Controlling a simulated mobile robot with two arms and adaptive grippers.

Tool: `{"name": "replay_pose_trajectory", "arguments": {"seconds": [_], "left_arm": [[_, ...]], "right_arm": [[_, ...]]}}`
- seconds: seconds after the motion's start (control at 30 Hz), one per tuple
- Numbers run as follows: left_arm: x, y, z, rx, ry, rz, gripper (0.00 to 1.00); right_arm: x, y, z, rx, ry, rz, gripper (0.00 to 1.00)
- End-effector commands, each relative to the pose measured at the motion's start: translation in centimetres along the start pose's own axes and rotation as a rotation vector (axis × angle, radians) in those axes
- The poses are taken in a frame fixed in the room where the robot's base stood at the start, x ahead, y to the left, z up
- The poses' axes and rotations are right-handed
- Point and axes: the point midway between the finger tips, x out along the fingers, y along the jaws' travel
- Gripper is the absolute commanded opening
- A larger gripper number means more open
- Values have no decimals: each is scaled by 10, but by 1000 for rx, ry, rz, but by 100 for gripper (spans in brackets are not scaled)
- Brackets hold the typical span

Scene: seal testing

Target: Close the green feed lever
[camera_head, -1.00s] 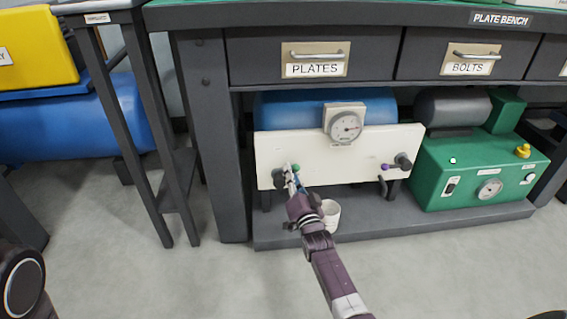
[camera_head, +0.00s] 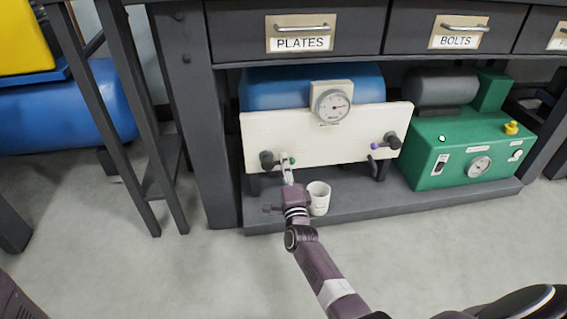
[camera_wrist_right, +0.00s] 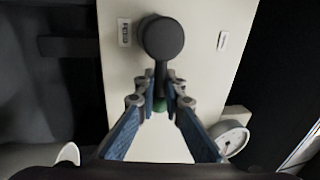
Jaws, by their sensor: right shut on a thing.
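The green feed lever shows in the head view as a small green tip (camera_head: 292,161) beside a black round hub (camera_head: 267,160) on the left end of the white panel (camera_head: 325,140). In the right wrist view, its black hub (camera_wrist_right: 161,38) is at top middle, and a dark stem runs down from it to a green end (camera_wrist_right: 160,104). My right gripper (camera_head: 287,172) is at the lever's free end. In the wrist view, its blue-padded fingers (camera_wrist_right: 160,98) are shut on the lever from both sides. The lever points roughly right along the panel in the head view. My left gripper is not in view.
A purple-tipped lever (camera_head: 375,146) is at the panel's right end. A gauge (camera_head: 332,106) sits above the panel. A white cup (camera_head: 319,198) stands on the lower shelf (camera_head: 420,203), close to my right wrist. A green pump unit (camera_head: 470,145) is to the right.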

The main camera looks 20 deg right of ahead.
Motion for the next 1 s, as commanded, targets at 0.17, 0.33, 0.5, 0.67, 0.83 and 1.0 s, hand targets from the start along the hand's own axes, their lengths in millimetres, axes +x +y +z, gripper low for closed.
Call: {"name": "replay_pose_trajectory", "arguments": {"seconds": [0.17,0.33,0.5,0.67,0.83,1.0], "left_arm": [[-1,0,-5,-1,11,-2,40],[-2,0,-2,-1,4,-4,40],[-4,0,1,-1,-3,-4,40],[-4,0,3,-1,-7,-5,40],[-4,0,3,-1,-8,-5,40],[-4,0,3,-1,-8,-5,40]], "right_arm": [[3,-2,-11,40,25,-12,0],[3,-1,-11,54,28,-10,0],[2,0,-11,55,28,-9,0],[2,0,-11,56,28,-8,10],[1,1,-10,53,26,-6,27],[0,2,-7,52,21,-2,27]]}}
